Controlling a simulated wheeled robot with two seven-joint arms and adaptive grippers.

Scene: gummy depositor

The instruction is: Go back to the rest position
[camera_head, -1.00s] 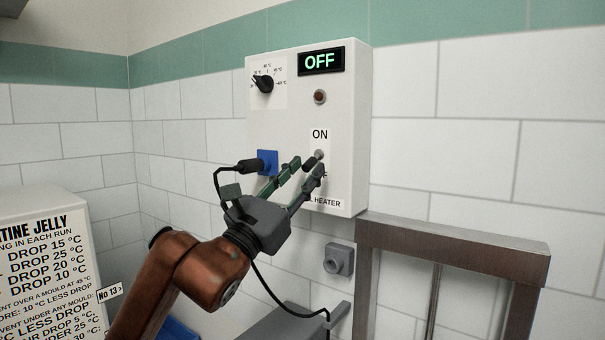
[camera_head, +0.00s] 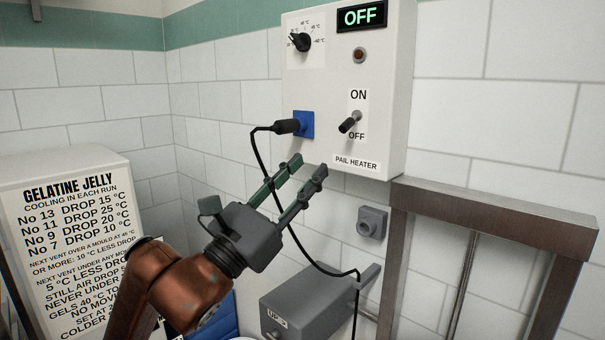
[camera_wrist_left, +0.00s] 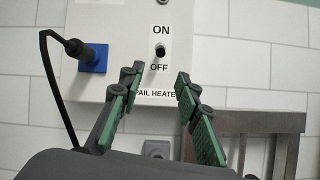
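My left gripper (camera_head: 299,171) is open and empty, in front of the wall and just below the pail heater box (camera_head: 300,80). Its two green-padded fingers are apart and also show in the left wrist view (camera_wrist_left: 157,82), with nothing between them. The toggle switch (camera_head: 350,122) on the box tilts down towards OFF, and it also shows in the left wrist view (camera_wrist_left: 160,51). The display (camera_head: 362,15) reads OFF. My right gripper is in neither view.
A black plug (camera_head: 287,126) sits in the blue socket (camera_head: 304,124), its cable hanging behind the left gripper. A grey box (camera_head: 310,300) is below. A brown metal frame (camera_head: 490,205) stands right. A gelatine jelly sign (camera_head: 70,240) is at left.

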